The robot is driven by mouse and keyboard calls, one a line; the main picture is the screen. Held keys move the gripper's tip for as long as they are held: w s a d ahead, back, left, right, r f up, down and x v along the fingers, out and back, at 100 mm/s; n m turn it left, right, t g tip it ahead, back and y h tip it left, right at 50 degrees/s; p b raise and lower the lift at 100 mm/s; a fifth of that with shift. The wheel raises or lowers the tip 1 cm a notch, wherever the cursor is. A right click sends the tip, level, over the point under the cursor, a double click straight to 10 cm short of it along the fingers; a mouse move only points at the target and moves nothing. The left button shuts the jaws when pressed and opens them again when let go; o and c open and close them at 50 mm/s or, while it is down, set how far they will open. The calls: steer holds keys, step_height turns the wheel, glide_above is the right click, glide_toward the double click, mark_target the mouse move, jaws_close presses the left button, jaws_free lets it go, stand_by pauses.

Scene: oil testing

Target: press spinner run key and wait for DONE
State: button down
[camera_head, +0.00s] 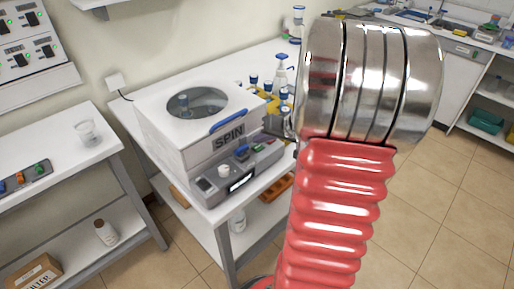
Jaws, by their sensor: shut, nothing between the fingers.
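The spinner (170,120) is a white box marked SPIN on the white bench, left of the middle. Its lid looks closed, with a round dark window (197,102) and a blue handle (228,121). The grey control panel (262,160) juts out at its front. It carries a pale round knob (224,170), a small dark screen (204,185), a bright display (241,182) and small coloured keys (242,152). The display text is too small to read, and I cannot tell which key is run. My gripper is not in view; my red and metal arm fills the right middle.
Blue-capped bottles (281,72) and a yellow rack (268,100) stand behind the spinner, partly hidden by my arm. A glass beaker (87,132) stands on the left table. Shelves below hold a bottle (106,232) and a box (36,274). Tiled floor is open at right.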

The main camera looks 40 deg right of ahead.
steer(key=shift+f, duration=0.1)
steer(key=shift+f, duration=0.25)
